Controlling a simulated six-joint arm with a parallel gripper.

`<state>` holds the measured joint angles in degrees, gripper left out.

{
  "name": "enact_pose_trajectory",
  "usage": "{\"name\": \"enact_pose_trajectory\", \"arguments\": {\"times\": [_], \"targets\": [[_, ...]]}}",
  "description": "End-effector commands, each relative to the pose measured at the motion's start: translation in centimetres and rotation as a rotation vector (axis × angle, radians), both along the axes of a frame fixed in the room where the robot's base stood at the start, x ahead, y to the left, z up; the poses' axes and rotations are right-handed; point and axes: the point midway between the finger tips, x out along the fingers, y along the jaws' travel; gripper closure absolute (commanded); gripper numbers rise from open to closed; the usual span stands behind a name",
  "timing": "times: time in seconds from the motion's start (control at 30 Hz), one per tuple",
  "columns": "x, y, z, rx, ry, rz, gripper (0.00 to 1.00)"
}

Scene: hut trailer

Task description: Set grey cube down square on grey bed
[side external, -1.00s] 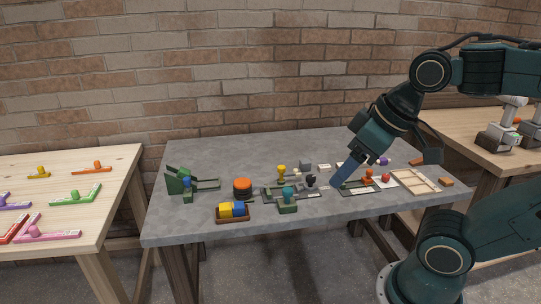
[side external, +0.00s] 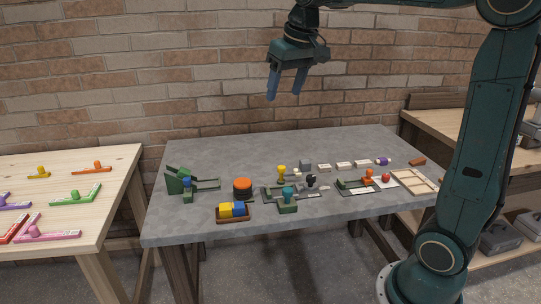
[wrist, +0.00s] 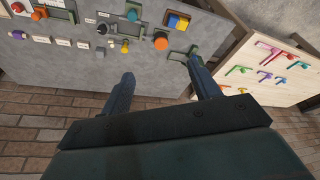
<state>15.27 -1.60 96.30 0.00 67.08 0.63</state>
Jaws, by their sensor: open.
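A small grey cube (side external: 305,166) sits on the grey table behind the row of coloured pieces. My gripper (side external: 284,96) is high above the back of the table, open and empty, fingers pointing down. In the wrist view its fingers (wrist: 160,68) are spread apart with nothing between them.
The table's front left and back left are clear.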

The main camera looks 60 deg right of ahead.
Motion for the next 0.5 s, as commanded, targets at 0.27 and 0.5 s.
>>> {"name": "enact_pose_trajectory", "arguments": {"times": [0.27, 0.5], "targets": [[5.5, -5.4, -0.8, 0.017, 0.051, -0.084, 0.38], [9.3, -10.5, -2.6, 0.034, 0.092, -0.155, 0.38]]}}
